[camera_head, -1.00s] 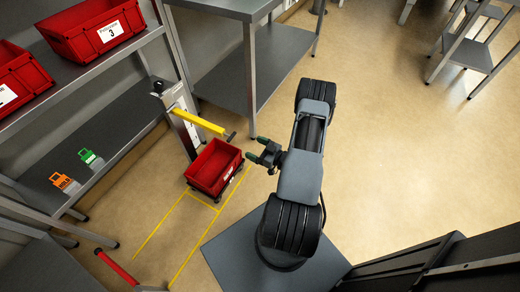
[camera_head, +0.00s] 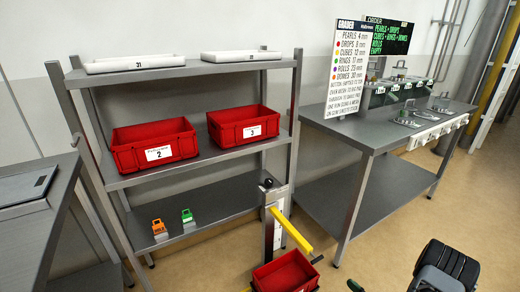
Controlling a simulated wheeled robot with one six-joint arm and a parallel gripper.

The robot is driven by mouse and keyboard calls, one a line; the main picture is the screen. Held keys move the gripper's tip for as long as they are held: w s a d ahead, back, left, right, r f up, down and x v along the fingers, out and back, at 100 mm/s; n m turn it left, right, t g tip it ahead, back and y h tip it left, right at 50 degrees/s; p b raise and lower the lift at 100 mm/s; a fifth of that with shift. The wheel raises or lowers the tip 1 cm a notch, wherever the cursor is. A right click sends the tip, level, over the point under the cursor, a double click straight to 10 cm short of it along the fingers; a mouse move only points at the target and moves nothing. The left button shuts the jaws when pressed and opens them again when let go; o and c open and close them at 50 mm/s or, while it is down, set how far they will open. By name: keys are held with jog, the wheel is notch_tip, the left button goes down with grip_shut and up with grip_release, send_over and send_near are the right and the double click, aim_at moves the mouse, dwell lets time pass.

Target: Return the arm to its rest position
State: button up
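My arm shows only in part at the bottom right, with a black ribbed joint (camera_head: 447,262) and grey link. Only a green-tipped bit of my gripper (camera_head: 354,286) shows at the bottom edge, just right of a red bin (camera_head: 286,274). The rest of the gripper is cut off by the frame, so its opening does not show. I see nothing held in the visible part.
A post with a yellow bar (camera_head: 292,232) stands at the red bin. A grey shelf rack (camera_head: 215,160) holds red bins 2 (camera_head: 154,144) and 3 (camera_head: 243,126). A grey bench (camera_head: 375,132) with a sign (camera_head: 360,68) stands right. Floor at right is clear.

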jog(key=s+d+f+m+g+h+p, duration=0.1)
jog(key=s+d+f+m+g+h, duration=0.25)
jog(key=d+f+g+h, duration=0.35)
notch_tip(320, 180, up, 14)
jog(key=s+f+m+g+h+p, duration=0.1)
jog(key=s+m+g+h+p, duration=0.2)
jog(key=g, duration=0.4)
jog(key=a+r+y+p, duration=0.1)
jog(key=a+r+p, duration=0.3)
jog(key=a+r, duration=0.4)
jog(key=s+a+r+n+t+y+p, duration=0.1)
jog(key=a+r+p, duration=0.4)
jog(key=r, duration=1.5)
jog(key=s+a+r+n+t+p, duration=0.1)
jog(key=a+r+p, duration=0.4)
jog(key=a+r, duration=0.6)
notch_tip(320, 180, up, 4)
jog(key=shift+s+y, duration=0.2)
jog(key=shift+y, duration=0.2)
